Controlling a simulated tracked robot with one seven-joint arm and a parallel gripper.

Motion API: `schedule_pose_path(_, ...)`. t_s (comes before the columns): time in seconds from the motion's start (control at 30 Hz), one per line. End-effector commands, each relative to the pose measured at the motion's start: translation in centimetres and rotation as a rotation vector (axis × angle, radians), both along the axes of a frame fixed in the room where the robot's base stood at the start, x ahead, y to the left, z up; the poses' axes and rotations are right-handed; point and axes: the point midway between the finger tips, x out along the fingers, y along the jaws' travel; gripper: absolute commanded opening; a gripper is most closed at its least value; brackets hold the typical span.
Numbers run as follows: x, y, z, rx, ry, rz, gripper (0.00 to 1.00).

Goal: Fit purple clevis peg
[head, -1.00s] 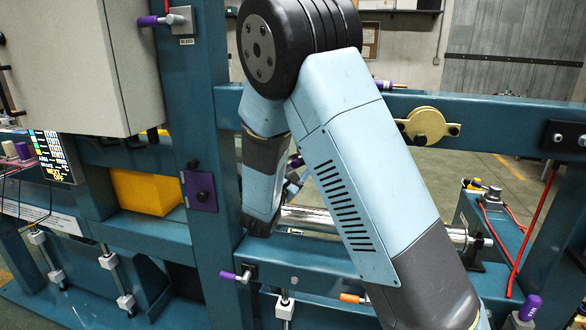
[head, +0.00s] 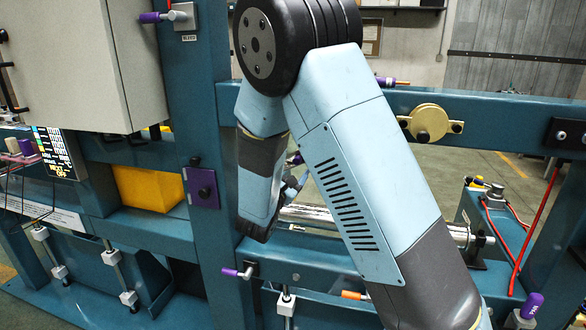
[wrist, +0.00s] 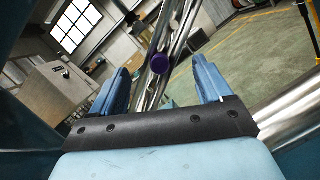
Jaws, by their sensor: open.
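In the wrist view a round purple knob (wrist: 159,63) sits ahead between the fingers of my gripper (wrist: 161,76), in front of shiny metal bars. The fingers are open and apart, with nothing visibly gripped. I cannot tell how far beyond the fingertips the knob is. In the head view my gripper is mostly hidden behind my own arm, near the silver roller. Several purple-ended pegs show there: one on the frame's lower rail (head: 232,273), one at the upper left post (head: 152,17), one at the lower right (head: 531,305). I cannot tell which is the clevis peg.
A silver roller (head: 310,213) lies behind my arm between teal frame rails. A brass flange (head: 428,122) sits on the upper rail. An orange-handled pin (head: 353,295) is on the lower rail. A grey cabinet (head: 75,60) and yellow block (head: 150,190) are left.

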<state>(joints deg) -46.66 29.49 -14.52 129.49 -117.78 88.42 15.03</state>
Motion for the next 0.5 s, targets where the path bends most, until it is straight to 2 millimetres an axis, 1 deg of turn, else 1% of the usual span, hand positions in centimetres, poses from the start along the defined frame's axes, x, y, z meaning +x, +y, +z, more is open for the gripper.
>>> schedule_pose_path(0.5,-1.8,1.0,-0.5,0.000,0.000,0.001,0.78)
